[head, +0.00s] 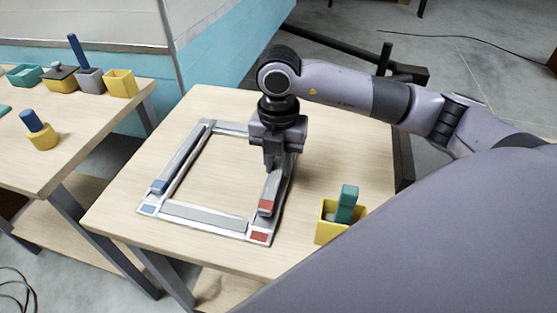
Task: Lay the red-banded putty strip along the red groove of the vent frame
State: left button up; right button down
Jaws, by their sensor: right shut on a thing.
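The vent frame (205,215) is a pale, roughly square frame lying on the wooden table. A red mark (259,237) is on its near right corner, at the end of its right side. My right gripper (273,165) points down over that right side and is shut on the grey red-banded putty strip (272,188). The strip's red band (265,206) is at its near end, close to the red mark. The strip runs along the right side; I cannot tell whether it touches the groove, which it and the gripper largely hide. My left gripper is not in view.
A blue-banded strip (182,160) lies along the frame's left side, near a blue mark (148,210). A yellow box (328,229) with a teal block (347,203) stands right of the frame. Several small containers stand on the left table (85,120). The table inside the frame is clear.

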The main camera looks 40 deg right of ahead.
jog(key=shift+f+b, duration=0.4)
jog(key=shift+f, duration=0.1)
dwell(0.4)
jog(key=c, duration=0.9)
grip_release()
jog(key=shift+o, duration=0.2)
jog(key=shift+r, duration=3.6)
jog(key=shift+s, duration=0.1)
